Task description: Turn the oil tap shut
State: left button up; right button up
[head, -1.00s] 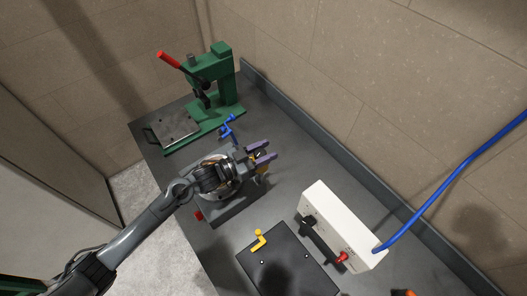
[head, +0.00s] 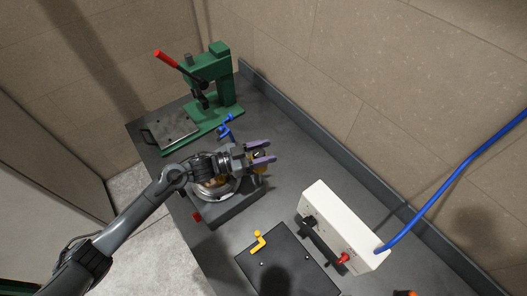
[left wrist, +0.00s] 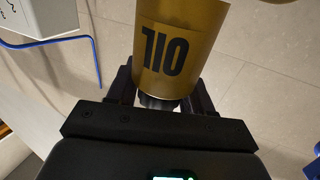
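A gold cylinder marked OIL (left wrist: 180,45) fills the upper middle of the left wrist view, its lettering upside down. A black ribbed end piece (left wrist: 160,102) lies at its lower end, between my left gripper's fingers. In the head view, my left gripper (head: 260,152) is over the turntable-like grey unit, with its two purple fingers apart and a bit of gold between them. The fingers look open around the black piece, with a bright gap at one side; contact is not clear. The tap's handle cannot be made out. My right gripper is not in view.
A green press with a red-ended lever (head: 207,75) stands at the back left. A blue handle piece (head: 226,130) is close behind my gripper. A white box (head: 343,225) with a blue hose (head: 455,175) and a black plate with a yellow piece (head: 258,241) stand in front. The bench between is clear.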

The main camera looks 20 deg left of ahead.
pick_arm(q)
jog(key=shift+o, duration=0.9)
